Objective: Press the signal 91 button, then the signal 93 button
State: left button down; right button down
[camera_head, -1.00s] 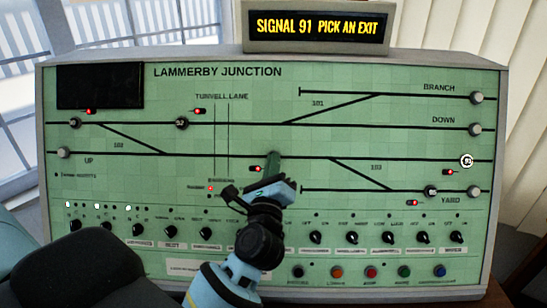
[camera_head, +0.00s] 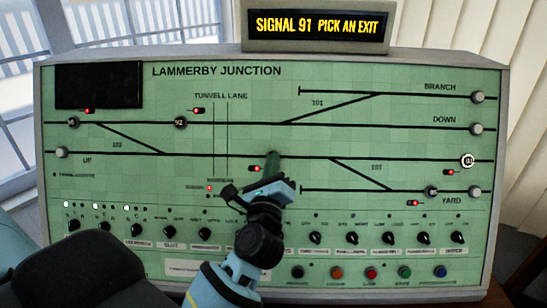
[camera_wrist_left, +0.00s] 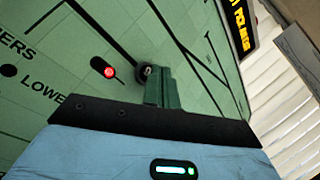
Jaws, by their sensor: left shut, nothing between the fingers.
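The signal panel (camera_head: 220,90) is green with black track lines and round buttons. The display (camera_head: 318,26) on top reads "SIGNAL 91 PICK AN EXIT". My left gripper (camera_head: 272,158) is shut and empty, its fingertips at the middle track line. In the left wrist view, a dark round button (camera_wrist_left: 144,72) shows right beside the green fingertips (camera_wrist_left: 158,80), partly hidden; I cannot read its number or tell whether they touch. The signal 93 button (camera_head: 467,160) is at the far right, pale with a white ring, apart from the gripper. My right gripper is not in view.
A red lamp (camera_head: 257,168) is just left of the fingertips. Grey buttons (camera_head: 475,129) line the right side. Black knobs (camera_head: 352,238) and coloured buttons (camera_head: 370,272) run along the bottom. The panel between the gripper and the right-hand buttons is flat.

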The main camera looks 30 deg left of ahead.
pick_arm(q)
jog(key=shift+w+a, duration=0.1)
jog(key=shift+w, duration=0.05)
dwell(0.6)
jog(key=shift+w+a+f, duration=0.1)
jog(key=shift+w+f, duration=0.05)
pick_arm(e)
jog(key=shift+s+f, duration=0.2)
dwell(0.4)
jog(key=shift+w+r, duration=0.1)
pick_arm(q)
jog(key=shift+s+d+r, duration=0.4)
jog(key=shift+s, duration=0.25)
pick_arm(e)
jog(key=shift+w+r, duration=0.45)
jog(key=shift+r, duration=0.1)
